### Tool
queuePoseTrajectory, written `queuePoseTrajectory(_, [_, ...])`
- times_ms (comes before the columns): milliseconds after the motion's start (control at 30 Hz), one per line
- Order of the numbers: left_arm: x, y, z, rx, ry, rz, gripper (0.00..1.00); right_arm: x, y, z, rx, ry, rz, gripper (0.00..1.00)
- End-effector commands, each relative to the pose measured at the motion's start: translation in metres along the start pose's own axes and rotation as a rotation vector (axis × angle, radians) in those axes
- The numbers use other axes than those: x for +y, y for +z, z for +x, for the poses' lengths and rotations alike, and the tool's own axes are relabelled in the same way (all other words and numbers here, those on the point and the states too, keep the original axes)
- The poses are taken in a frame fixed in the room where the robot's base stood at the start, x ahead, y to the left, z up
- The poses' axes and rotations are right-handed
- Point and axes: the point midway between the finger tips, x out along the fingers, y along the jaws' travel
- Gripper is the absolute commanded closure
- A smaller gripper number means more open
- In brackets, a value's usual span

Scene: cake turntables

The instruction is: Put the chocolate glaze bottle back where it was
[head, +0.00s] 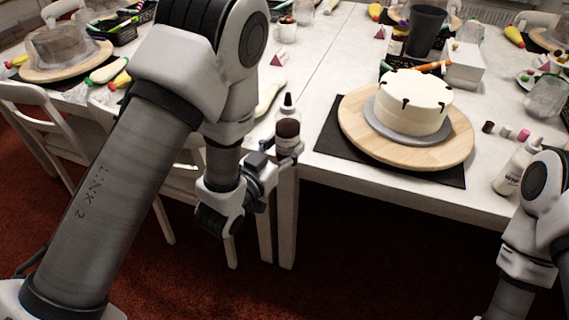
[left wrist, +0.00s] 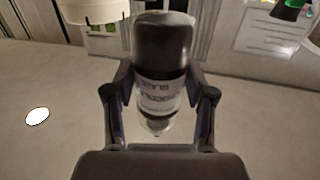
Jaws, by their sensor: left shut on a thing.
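The chocolate glaze bottle (head: 288,128) is a clear bottle with dark brown contents, a label and a dark pointed tip. In the head view it is upright at the table's near edge, left of the cake. My left gripper (head: 279,162) is shut on it, with a finger on each side. In the left wrist view the bottle (left wrist: 162,62) sits between the fingers, its label partly visible. Whether its base touches the table is hidden. My right arm enters at the right edge of the head view, but its gripper is out of frame.
A white cake with dark drips (head: 413,100) stands on a wooden turntable (head: 362,128) over a black mat (head: 330,140). A white bottle (head: 514,170) and small jars (head: 507,131) are to its right. A dark cup (head: 427,32) and a white box (head: 465,66) are behind.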

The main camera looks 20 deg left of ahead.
Motion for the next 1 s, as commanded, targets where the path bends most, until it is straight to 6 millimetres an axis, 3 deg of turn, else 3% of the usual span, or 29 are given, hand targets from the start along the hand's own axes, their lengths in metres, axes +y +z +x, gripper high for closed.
queuePoseTrajectory(33, [-0.002,0.017,0.002,0.009,-0.002,0.002,0.59,0.0,0.0,0.029,0.0,0.0,0.0,1.0])
queuePoseTrajectory(167, [-0.003,0.017,0.006,0.007,-0.004,0.001,0.59,0.0,0.0,0.043,0.001,0.0,0.0,1.0])
queuePoseTrajectory(267, [-0.006,0.014,0.012,0.006,-0.005,-0.001,0.59,0.0,0.0,0.042,0.001,0.0,0.0,1.0])
queuePoseTrajectory(367, [-0.017,0.013,0.031,0.007,-0.007,-0.004,0.59,0.0,-0.001,0.039,0.001,0.0,0.0,1.0])
queuePoseTrajectory(733, [-0.069,0.025,0.13,0.006,-0.005,0.001,0.59,0.0,0.0,0.038,0.001,0.0,0.0,1.0])
queuePoseTrajectory(833, [-0.076,0.027,0.143,0.004,-0.003,0.001,0.59,0.0,0.0,0.039,0.001,0.0,0.0,1.0])
queuePoseTrajectory(1000, [-0.079,0.038,0.148,0.001,-0.003,0.0,0.59,0.0,0.0,0.04,0.001,0.0,0.0,1.0])
